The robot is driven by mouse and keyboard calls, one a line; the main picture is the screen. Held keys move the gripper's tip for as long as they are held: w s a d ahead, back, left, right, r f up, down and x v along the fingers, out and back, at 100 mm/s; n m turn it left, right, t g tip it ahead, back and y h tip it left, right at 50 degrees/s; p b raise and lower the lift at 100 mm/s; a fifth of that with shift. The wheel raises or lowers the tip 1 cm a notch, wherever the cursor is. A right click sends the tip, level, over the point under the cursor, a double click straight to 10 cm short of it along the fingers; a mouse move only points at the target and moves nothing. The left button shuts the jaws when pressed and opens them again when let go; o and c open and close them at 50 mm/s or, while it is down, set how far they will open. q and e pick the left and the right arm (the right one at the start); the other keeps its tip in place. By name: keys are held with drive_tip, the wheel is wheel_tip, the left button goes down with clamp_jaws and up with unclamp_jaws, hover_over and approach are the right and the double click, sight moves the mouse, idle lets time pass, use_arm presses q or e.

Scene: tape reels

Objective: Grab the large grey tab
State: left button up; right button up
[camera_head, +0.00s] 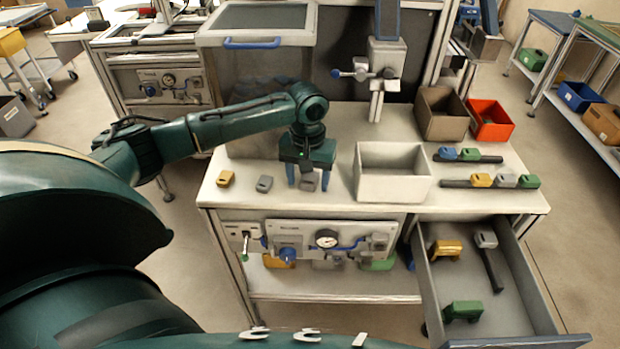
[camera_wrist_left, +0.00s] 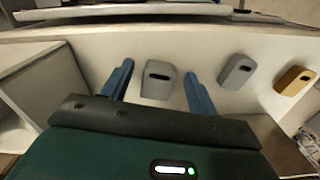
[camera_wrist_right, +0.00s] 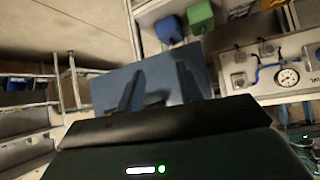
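A large grey tab (camera_head: 309,182) lies on the white bench top. In the left wrist view, this tab (camera_wrist_left: 158,80) sits between the two blue fingers of my left gripper (camera_wrist_left: 160,85), with a gap on each side. My left gripper (camera_head: 310,178) is open and points down over the tab in the head view. A smaller-looking grey tab (camera_head: 264,184) lies to its left; it also shows in the left wrist view (camera_wrist_left: 237,70). My right gripper (camera_wrist_right: 158,85) is open and appears empty; it is outside the head view.
A yellow tab (camera_head: 226,179) lies at the bench's left. A white bin (camera_head: 392,187) stands right of my left gripper. Racks with coloured tabs (camera_head: 490,182) lie farther right. An open drawer (camera_head: 533,284) holding several parts juts out at the lower right.

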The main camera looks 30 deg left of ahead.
use_arm(q)
drive_tip(key=c, duration=1)
